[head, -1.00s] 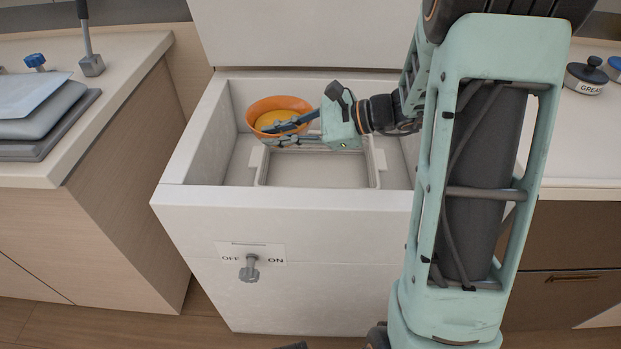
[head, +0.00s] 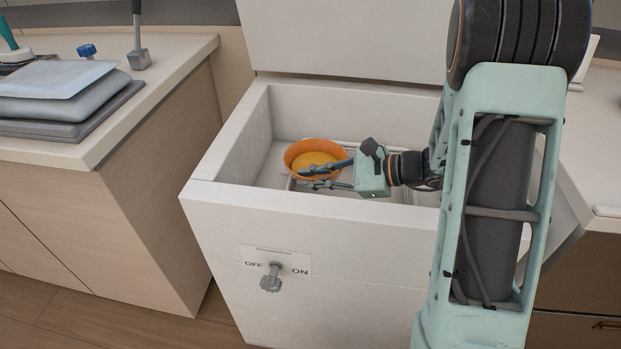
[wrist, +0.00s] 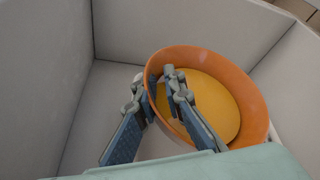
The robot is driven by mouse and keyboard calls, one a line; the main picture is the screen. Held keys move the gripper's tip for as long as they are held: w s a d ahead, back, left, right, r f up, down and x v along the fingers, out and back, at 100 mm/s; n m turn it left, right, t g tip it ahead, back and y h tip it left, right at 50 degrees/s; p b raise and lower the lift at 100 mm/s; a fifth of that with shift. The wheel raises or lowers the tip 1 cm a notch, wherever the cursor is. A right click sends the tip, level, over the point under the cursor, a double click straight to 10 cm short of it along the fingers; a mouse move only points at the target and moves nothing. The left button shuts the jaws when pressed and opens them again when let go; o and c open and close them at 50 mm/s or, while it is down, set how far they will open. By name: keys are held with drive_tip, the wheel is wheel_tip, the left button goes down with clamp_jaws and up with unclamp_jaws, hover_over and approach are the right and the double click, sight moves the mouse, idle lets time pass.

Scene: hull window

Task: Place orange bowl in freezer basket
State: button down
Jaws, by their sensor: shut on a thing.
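The orange bowl (head: 302,149) is inside the open white freezer (head: 225,199), with a yellow-orange inside. My gripper (head: 328,175) is shut on its rim, one finger inside the bowl and one outside. In the wrist view the bowl (wrist: 254,92) is slightly tilted, and my gripper (wrist: 160,85) pinches its left rim. The freezer basket (head: 290,184) shows as a pale rim below and around the bowl; the bowl and my arm hide much of it. I cannot tell whether the bowl touches the basket.
The freezer lid (head: 350,40) stands open at the back. A counter (head: 185,60) on the left holds a stack of grey packs (head: 60,90). A switch knob (head: 271,278) is on the freezer front. Another counter is on the right.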

drive_tip(key=shift+r, duration=0.1)
drive_tip(key=shift+f+b, duration=0.5)
drive_tip(key=shift+f, duration=0.15)
drive_tip(key=c, duration=2)
unclamp_jaws()
